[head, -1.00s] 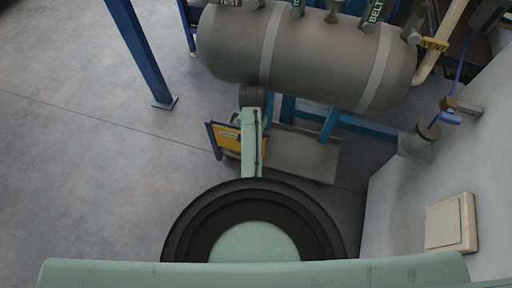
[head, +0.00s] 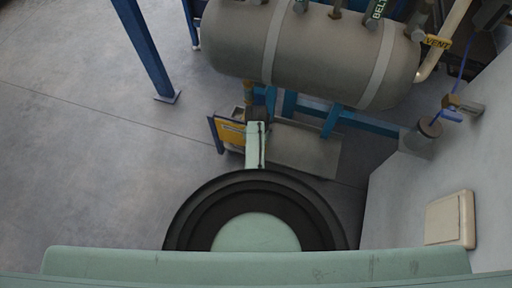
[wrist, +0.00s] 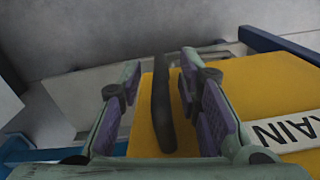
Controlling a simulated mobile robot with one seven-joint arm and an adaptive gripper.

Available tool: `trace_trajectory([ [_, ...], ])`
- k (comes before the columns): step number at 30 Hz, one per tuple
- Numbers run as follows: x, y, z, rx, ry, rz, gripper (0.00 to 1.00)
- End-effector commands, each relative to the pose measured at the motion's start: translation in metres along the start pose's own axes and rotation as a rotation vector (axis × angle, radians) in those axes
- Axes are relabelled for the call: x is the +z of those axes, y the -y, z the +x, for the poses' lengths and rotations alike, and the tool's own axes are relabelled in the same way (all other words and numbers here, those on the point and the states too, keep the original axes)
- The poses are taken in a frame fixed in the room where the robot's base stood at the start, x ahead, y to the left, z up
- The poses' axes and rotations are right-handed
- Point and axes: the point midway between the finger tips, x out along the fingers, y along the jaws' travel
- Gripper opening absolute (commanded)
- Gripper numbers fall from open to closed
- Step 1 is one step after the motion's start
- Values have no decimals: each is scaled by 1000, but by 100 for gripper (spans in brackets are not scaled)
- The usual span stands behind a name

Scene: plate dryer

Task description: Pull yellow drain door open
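The yellow drain door (head: 231,135) is low beside the tank's blue stand in the head view, partly behind my arm. My gripper (wrist: 161,60) is open, with purple pads on either side of the handle. The handle looks nearer the right finger, with a gap to the left one; contact is not clear. My gripper is not distinguishable in the head view.
A grey tank (head: 315,55) stands above on a blue frame (head: 350,119). A blue post (head: 145,50) is at left. A pale wall with a cream panel (head: 446,220) is at right. Open floor (head: 80,150) lies to the left.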

Motion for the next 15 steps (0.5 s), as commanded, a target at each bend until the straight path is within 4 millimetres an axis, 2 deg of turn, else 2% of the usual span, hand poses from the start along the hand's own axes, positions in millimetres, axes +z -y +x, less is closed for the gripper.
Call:
trace_trajectory([
  [4, 0, 0, 0, 0, 0, 0, 30],
  [15, 0, 0, 0, 0, 0, 0, 5],
])
